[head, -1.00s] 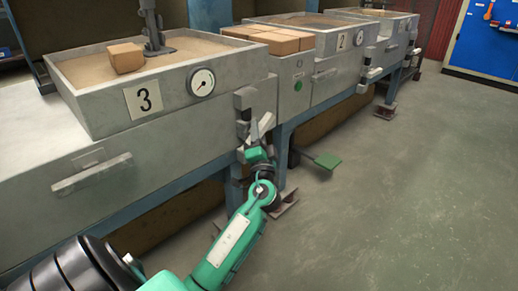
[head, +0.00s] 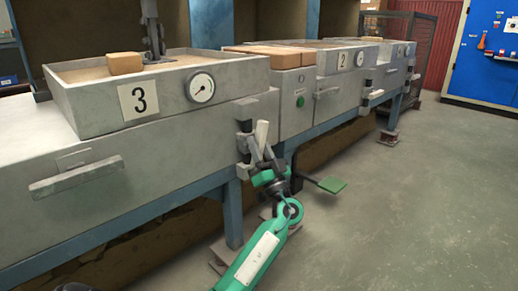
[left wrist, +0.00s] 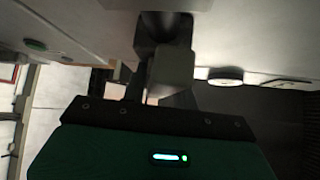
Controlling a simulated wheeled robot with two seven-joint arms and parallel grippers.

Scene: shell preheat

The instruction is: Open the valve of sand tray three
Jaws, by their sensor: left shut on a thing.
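Sand tray three (head: 85,108) is a grey metal box at the left of the head view, with a "3" label and a round gauge (head: 201,88). Its valve (head: 244,126) is a group of grey blocks at the tray's right front corner. A pale lever (head: 262,131) stands out from it, close to upright. My left gripper (head: 257,153) is at this lever and shut on it, though the contact is small in the head view. In the left wrist view, a grey block (left wrist: 172,72) and a dark round part sit at the jaws. My right gripper is not in view.
A grey bar handle (head: 78,178) juts from the front left. A green pedal (head: 331,184) sits low, right of my arm. Tray two (head: 335,82) with its own valve stands further back. A blue cabinet (head: 485,55) is far right. The floor (head: 420,210) at right is clear.

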